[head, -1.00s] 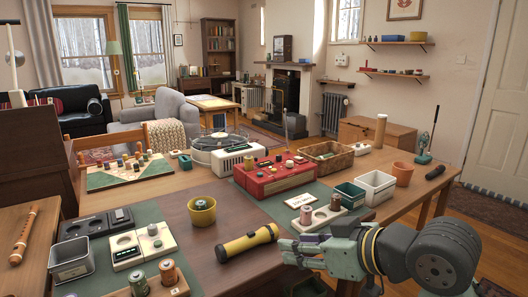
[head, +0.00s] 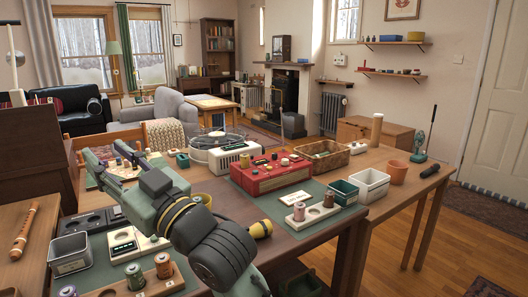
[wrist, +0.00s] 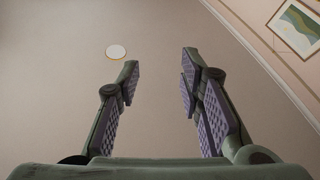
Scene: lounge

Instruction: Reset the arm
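My gripper (head: 106,162) is raised over the left part of the table in the head view, its fingers pointing away to the upper left. The wrist view shows its two fingers (wrist: 158,68) spread apart with nothing between them, so it is open and empty. Behind the fingers, the wrist view shows only a plain pale surface with a round light spot and a framed picture (wrist: 295,28).
Bare wood (head: 318,238) shows near the front right edge.

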